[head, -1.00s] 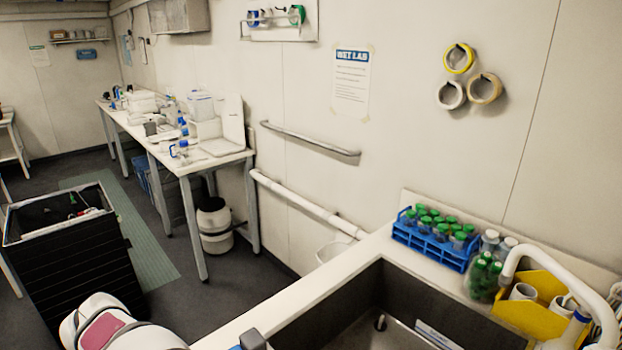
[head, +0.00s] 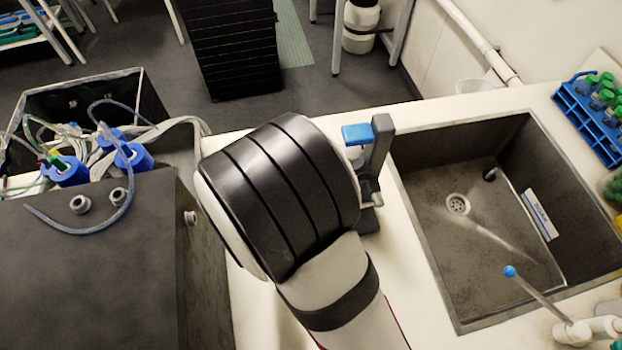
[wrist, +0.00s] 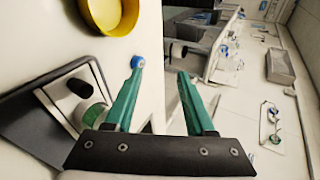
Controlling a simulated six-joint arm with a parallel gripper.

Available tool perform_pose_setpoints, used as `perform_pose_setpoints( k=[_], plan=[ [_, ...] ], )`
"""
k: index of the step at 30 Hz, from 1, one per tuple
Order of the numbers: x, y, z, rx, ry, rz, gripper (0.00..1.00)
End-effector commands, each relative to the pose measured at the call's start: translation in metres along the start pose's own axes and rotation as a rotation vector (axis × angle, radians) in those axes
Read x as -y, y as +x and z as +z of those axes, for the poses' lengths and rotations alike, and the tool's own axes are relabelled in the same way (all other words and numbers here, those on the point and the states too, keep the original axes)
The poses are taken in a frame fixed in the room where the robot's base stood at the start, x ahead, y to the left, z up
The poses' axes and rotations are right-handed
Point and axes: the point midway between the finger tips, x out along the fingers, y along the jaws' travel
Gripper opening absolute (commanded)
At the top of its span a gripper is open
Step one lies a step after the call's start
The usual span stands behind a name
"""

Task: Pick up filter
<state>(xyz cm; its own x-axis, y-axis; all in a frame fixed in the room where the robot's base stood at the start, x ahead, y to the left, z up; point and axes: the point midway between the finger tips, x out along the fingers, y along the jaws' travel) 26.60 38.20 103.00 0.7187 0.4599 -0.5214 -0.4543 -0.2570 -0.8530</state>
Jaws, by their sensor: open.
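I cannot make out for certain which thing is the filter. In the wrist view my gripper (wrist: 160,72) has two teal fingers, spread apart with nothing between them. A small blue ball (wrist: 138,61) shows by the left fingertip; I cannot tell whether they touch. A green and white round part (wrist: 88,115) and a dark cylinder (wrist: 80,88) show left of that finger, in a dark-edged recess. In the head view my arm fills the middle, and my gripper cannot be made out. A small grey stand with a blue top (head: 357,135) is partly hidden behind my arm.
A dark box (head: 90,265) and blue-capped bottles (head: 132,158) stand left. A yellow bowl (wrist: 110,12) shows in the wrist view.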

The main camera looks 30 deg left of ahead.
Motion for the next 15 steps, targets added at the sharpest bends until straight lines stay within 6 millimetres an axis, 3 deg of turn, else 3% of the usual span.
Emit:
perform_pose_setpoints(
  k=[1, 3, 6, 9, 12, 15],
  plan=[
    [-0.001, -0.011, -0.020, -0.081, -0.145, -0.085, 0.55],
    [-0.003, -0.029, -0.042, -0.221, -0.490, -0.181, 0.55],
    [-0.017, -0.050, -0.055, -0.400, -1.057, -0.212, 0.55],
    [-0.044, -0.057, -0.060, -0.425, -1.417, -0.171, 0.55],
    [-0.056, -0.052, -0.063, -0.401, -1.516, -0.146, 0.55],
    [-0.052, -0.039, -0.066, -0.402, -1.519, -0.142, 0.55]
  ],
)
